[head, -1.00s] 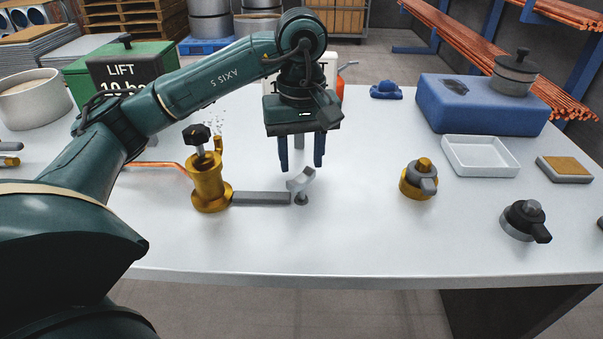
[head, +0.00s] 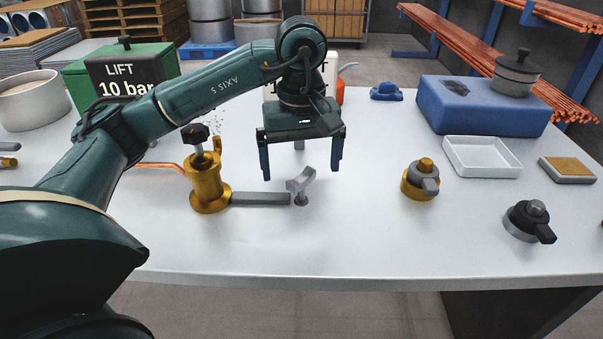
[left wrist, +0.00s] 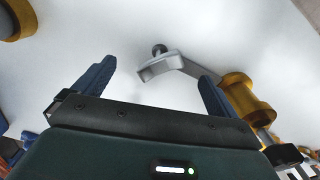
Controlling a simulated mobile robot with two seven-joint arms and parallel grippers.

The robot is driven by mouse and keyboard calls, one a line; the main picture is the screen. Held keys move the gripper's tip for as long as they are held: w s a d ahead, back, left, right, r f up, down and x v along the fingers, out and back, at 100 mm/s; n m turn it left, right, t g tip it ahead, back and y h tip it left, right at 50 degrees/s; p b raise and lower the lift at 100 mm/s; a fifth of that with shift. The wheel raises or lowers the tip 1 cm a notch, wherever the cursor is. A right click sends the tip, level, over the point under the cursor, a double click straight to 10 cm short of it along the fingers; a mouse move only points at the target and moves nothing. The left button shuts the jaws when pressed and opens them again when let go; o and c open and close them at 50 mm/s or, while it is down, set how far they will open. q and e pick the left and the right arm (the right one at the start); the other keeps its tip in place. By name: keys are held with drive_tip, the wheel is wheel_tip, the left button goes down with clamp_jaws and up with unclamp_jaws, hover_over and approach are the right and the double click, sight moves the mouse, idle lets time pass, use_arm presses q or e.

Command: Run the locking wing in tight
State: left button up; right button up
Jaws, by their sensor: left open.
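The grey locking wing (head: 300,183) stands on a short stud at the right end of a flat grey bar (head: 260,198). The bar runs from a brass fitting (head: 208,188) with a black star knob. My left gripper (head: 301,174) points down with its blue fingers spread wide, empty, around and above the wing in the head view. In the left wrist view the wing (left wrist: 160,66) lies between the open fingertips (left wrist: 158,73), apart from both. The stud's seat is partly hidden. My right gripper is in neither view.
A brass-and-grey fitting (head: 420,181) and a black one (head: 530,221) stand to the right. A white tray (head: 481,157) and a blue block (head: 482,105) are further back. A green box (head: 75,80) stands at the back left. The tabletop (head: 350,235) in front of the wing is clear.

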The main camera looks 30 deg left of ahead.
sight(301, 175)
use_arm(q)
wheel_tip(301, 175, up, 7)
drive_tip(key=p, duration=0.5)
idle(0.3)
idle(0.5)
